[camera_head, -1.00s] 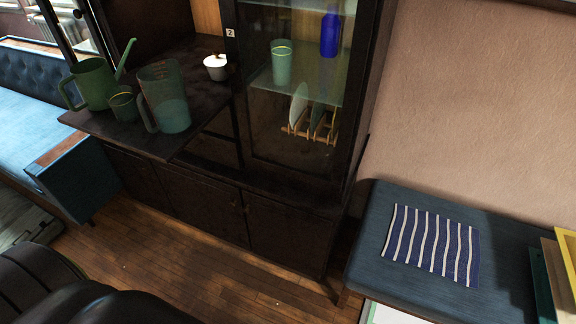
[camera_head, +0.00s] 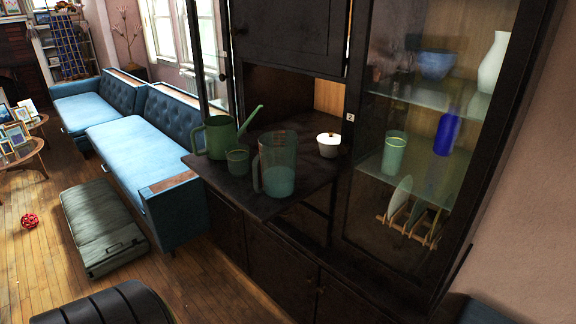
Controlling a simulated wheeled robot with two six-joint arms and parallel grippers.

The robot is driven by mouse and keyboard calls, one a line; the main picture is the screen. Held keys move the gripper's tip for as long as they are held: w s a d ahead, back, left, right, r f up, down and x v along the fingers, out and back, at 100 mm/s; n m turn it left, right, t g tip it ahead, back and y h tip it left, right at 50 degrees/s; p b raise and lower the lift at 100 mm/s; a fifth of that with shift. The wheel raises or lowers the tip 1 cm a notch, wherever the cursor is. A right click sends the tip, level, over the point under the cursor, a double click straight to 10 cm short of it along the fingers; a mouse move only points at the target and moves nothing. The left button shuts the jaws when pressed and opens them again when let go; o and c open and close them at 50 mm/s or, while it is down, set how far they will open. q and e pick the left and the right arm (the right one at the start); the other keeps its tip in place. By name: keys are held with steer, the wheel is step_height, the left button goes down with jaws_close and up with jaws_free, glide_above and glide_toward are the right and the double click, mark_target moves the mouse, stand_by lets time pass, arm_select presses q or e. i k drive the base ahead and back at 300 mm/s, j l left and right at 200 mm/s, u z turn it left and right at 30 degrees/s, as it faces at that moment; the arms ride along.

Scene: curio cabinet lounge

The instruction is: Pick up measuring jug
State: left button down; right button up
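The measuring jug (camera_head: 279,166) is a clear teal jug with markings and a handle on its left side. It stands upright near the front of the dark cabinet's pull-out shelf (camera_head: 236,187). A green watering can (camera_head: 217,138) with a long spout stands behind it to the left. A small green cup (camera_head: 238,161) stands between the two. A white lidded pot (camera_head: 328,145) sits farther back to the right. Neither gripper shows in the head view.
A glass cabinet door (camera_head: 400,215) right of the shelf covers a blue bottle (camera_head: 446,134), a green tumbler (camera_head: 394,153) and a plate rack (camera_head: 407,232). A blue sofa (camera_head: 130,150) is at left. A grey-green case (camera_head: 100,228) lies on the wooden floor.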

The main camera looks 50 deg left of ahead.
mark_target(278, 150)
steer(key=u, duration=1.5)
